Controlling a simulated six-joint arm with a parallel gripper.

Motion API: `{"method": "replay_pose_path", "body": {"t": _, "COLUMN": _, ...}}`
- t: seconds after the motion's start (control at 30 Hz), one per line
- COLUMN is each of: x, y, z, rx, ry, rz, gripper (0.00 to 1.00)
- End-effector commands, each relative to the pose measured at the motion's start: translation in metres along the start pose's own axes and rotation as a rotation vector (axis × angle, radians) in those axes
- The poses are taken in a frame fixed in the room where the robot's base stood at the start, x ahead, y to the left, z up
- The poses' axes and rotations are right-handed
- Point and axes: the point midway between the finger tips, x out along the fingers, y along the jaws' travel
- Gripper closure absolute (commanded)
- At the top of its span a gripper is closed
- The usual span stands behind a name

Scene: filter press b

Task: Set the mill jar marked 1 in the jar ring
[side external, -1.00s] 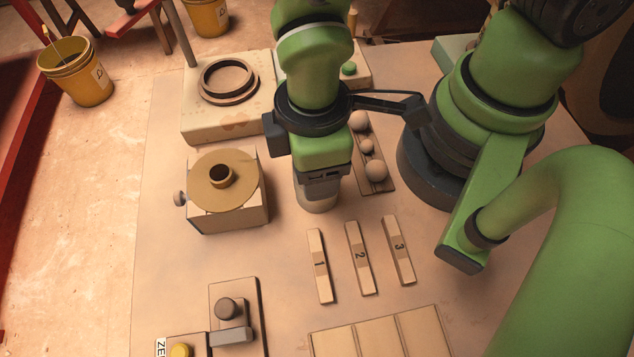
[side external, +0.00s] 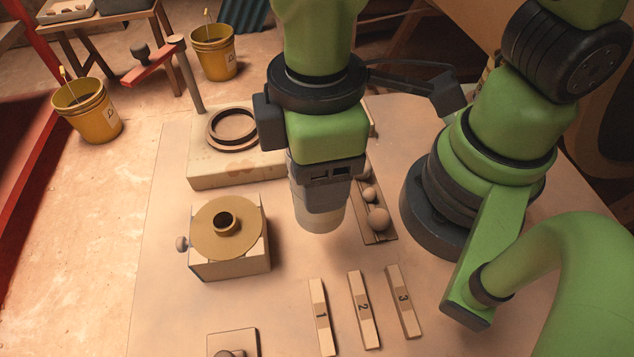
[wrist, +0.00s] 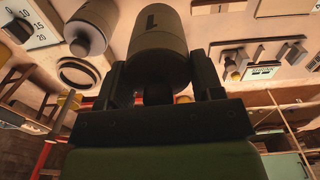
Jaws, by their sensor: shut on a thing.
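The mill jar marked 1 (wrist: 158,45) is a grey cylinder with a dark knob, its number showing in the wrist view. My gripper (wrist: 160,85) is shut on it, one finger on each side of the knob end. In the side view the pale lower part of the jar (side external: 320,218) hangs below my gripper (side external: 322,190) and appears clear of the table. The jar ring (side external: 232,126), a dark round collar on a pale block, is behind and left of the jar. It seems empty, and also shows in the wrist view (wrist: 78,72).
A box with a brass disc and neck (side external: 225,232) stands left of the jar. A rack of balls (side external: 376,218) is close on its right. Numbered bars (side external: 363,308) lie in front. Another knobbed cylinder (wrist: 92,25) shows in the wrist view.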

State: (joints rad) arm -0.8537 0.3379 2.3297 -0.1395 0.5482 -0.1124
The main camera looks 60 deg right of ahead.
Motion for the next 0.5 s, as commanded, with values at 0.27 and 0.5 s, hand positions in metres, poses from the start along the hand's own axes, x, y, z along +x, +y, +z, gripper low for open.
{"method": "replay_pose_path", "body": {"t": 0.27, "x": -0.016, "y": 0.003, "z": -0.004, "rx": 0.007, "ry": 0.002, "rz": 0.0, "gripper": 1.0}}
{"method": "replay_pose_path", "body": {"t": 0.5, "x": -0.025, "y": 0.034, "z": -0.041, "rx": 0.061, "ry": 0.001, "rz": 0.004, "gripper": 1.0}}
